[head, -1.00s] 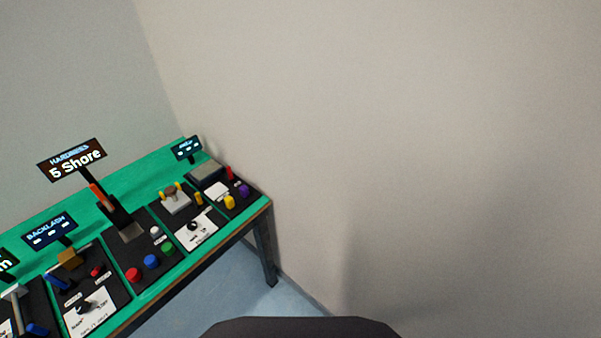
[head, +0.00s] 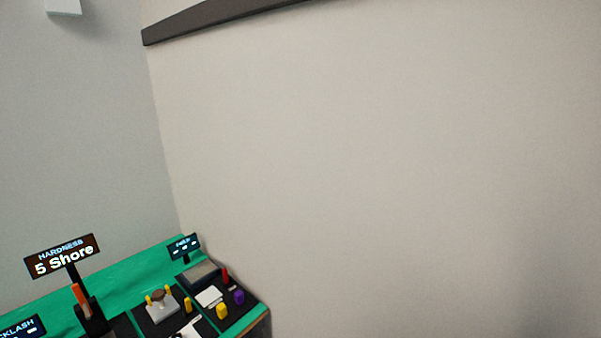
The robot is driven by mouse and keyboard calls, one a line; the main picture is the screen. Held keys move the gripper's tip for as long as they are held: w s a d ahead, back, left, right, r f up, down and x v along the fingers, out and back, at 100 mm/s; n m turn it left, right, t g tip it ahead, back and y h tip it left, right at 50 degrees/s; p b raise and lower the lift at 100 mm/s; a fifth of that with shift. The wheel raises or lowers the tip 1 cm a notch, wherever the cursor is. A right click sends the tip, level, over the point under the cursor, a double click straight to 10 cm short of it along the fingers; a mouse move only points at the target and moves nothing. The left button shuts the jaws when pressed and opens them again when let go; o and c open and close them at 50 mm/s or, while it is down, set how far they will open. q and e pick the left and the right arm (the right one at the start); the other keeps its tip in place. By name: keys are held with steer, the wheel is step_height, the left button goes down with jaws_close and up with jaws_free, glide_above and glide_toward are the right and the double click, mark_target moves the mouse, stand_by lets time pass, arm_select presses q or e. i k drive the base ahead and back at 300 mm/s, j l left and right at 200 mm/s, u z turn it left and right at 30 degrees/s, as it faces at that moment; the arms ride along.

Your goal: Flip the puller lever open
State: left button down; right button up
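No part that I can name for sure as the puller lever shows. The hardness station at lower left has a lever-like orange and black upright part (head: 83,298) under a sign (head: 62,257) reading "HARDNESS 5 Shore". To its right a station holds a grey block with two yellow posts and a brown disc (head: 158,299). Neither of my grippers is in view.
The green bench (head: 135,278) fills the lower left corner, its right end close to the wall (head: 400,180). Its last station has a small sign (head: 184,247), a grey pad (head: 202,273), and red, yellow and purple (head: 239,297) parts. A dark rail (head: 220,14) runs along the wall top.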

mark_target(187, 299)
steer(key=k+l, duration=0.1)
steer(key=l, duration=0.7)
steer(key=k+l, duration=0.15)
steer(key=l, duration=0.3)
